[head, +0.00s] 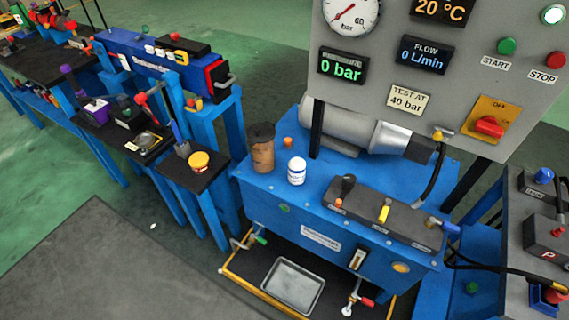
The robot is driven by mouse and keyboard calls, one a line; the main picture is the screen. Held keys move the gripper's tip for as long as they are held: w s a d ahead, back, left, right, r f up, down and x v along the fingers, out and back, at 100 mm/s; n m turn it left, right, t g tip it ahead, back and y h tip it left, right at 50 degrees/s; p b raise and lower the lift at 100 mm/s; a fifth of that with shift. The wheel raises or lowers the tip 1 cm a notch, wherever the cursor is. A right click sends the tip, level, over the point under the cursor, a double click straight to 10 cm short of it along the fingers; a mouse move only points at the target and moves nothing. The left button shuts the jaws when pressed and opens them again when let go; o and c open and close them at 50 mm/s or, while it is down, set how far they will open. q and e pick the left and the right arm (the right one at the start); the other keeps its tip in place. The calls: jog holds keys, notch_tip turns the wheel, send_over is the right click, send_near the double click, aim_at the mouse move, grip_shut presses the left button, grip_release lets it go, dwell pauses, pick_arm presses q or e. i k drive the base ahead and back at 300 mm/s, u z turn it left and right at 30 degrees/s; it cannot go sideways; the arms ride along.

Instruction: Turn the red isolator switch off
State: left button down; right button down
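The red isolator switch (489,126) is a red knob on a yellow-orange plate (486,120) at the lower right of the grey panel (470,75). The word "OFF" shows at the plate's top. The red handle lies roughly sideways, tilted a little down to the right; I cannot read which position it marks. Neither of my grippers shows in the head view.
The panel also bears a green START button (507,46), a red STOP button (556,60) and displays. Below stands a blue bench (270,205) with a brown cup (262,148), a white bottle (296,171) and levers. The grey mat (100,260) at the lower left is clear.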

aim_at(486, 126)
jog(key=z, duration=1.45)
jog(key=k, duration=0.45)
jog(key=u, duration=0.85)
jog(key=i, duration=0.65)
jog(key=z, duration=0.45)
